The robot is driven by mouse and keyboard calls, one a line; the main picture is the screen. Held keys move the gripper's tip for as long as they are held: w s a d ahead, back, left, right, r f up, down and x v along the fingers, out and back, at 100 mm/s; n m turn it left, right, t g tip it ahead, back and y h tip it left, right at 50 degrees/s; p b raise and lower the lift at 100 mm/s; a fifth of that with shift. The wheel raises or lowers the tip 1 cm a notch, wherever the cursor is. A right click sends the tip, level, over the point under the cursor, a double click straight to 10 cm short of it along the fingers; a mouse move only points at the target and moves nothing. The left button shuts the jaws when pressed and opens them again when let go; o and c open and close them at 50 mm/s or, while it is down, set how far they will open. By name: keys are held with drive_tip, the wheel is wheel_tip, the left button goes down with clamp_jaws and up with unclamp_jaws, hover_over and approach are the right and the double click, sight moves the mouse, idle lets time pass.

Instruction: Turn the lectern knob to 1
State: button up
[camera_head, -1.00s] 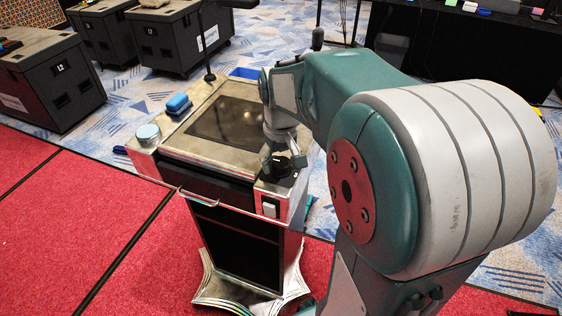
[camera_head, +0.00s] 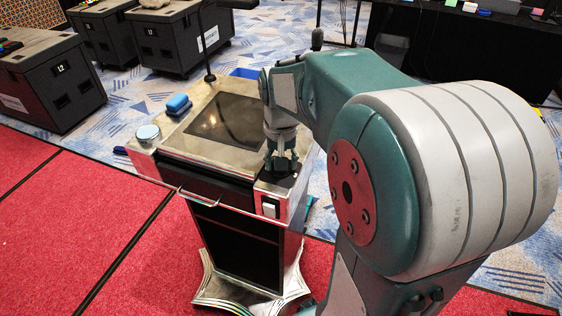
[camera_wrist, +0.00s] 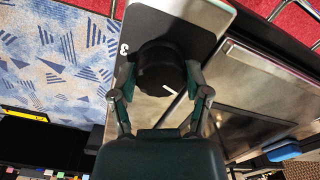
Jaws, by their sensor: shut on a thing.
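The lectern (camera_head: 218,161) stands ahead in the head view, a metal-topped stand with a dark screen. Its black round knob (camera_wrist: 160,66) is on a dark panel at the lectern's near right corner. A white pointer line on the knob points to the lower right in the wrist view. A white "3" is printed on the panel left of the knob; no "1" can be made out. My gripper (camera_head: 281,163) is above the panel, and its fingers (camera_wrist: 163,80) are on both sides of the knob, closed on it. In the head view my fingers mostly hide the knob.
On the lectern top are a blue eraser-like block (camera_head: 178,104) and a round light-blue-topped item (camera_head: 148,133). A white rocker switch (camera_head: 269,209) is on the front below the knob. A thin microphone stand (camera_head: 208,50) rises behind. Dark cases (camera_head: 52,83) stand at left.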

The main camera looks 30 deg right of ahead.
drive_tip(key=m, duration=0.3)
drive_tip(key=shift+s+f+m, duration=0.15)
drive_tip(key=shift+f+m, duration=0.1)
drive_tip(key=shift+m, duration=1.95)
drive_tip(key=o, duration=1.2)
drive_tip(key=shift+c, duration=0.2)
drive_tip(key=shift+a, duration=0.1)
drive_tip(key=shift+r, duration=0.15)
